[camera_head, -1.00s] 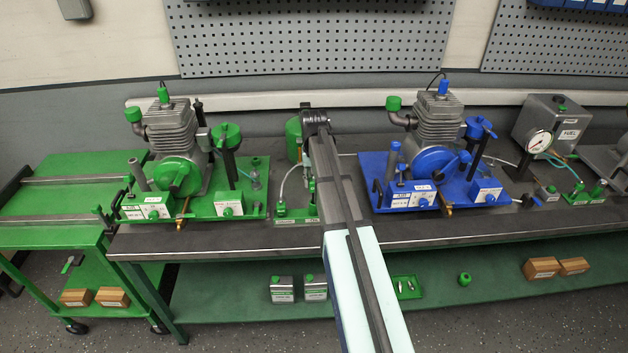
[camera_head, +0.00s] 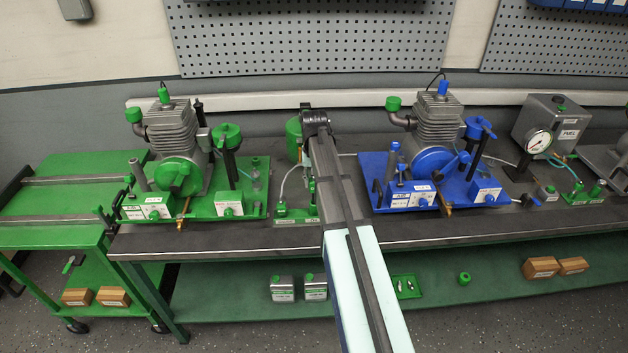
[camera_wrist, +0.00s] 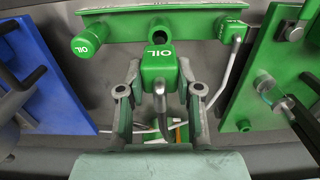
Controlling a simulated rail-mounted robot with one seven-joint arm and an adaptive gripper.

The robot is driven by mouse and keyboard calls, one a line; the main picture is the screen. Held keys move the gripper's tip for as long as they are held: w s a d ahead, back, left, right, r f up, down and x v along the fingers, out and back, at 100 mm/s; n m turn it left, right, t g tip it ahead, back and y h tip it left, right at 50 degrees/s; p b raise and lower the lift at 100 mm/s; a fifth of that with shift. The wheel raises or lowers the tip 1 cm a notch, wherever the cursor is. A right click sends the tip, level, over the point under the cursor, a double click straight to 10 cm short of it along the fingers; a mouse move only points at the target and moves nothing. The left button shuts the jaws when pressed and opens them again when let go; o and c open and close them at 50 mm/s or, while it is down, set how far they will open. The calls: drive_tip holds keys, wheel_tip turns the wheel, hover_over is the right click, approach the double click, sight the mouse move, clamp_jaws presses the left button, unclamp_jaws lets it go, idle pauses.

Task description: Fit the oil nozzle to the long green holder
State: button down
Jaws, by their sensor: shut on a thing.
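The oil nozzle (camera_wrist: 158,62), a green block marked OIL with a bent grey metal spout, is between the fingers of my gripper (camera_wrist: 160,82) in the wrist view. The fingers are shut on it from both sides. The long green holder (camera_wrist: 122,27) runs across the top of that view, just beyond the nozzle. It has a dark round hole near its middle. In the head view the holder (camera_head: 297,220) lies on the bench between the two engines; my arm covers its right part and hides my fingers.
On the holder are a green cylinder marked OIL (camera_wrist: 90,40) and a second green nozzle (camera_wrist: 232,32) with a metal spout. A blue engine plate (camera_wrist: 45,85) and a green engine plate (camera_wrist: 250,75) flank the holder closely. A green canister (camera_head: 293,138) stands behind.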

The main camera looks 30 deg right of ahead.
sight(314, 192)
drive_tip(key=shift+f, duration=0.1)
idle(0.3)
drive_tip(key=shift+f, duration=0.5)
drive_tip(key=shift+f+b, duration=0.25)
drive_tip(key=shift+b, duration=0.05)
idle(0.3)
drive_tip(key=shift+f, duration=0.7)
drive_tip(key=shift+f+b, duration=0.15)
drive_tip(key=shift+b, duration=0.15)
drive_tip(key=shift+f+b, duration=0.4)
drive_tip(key=shift+f, duration=0.65)
drive_tip(key=shift+c, duration=1.1)
unclamp_jaws()
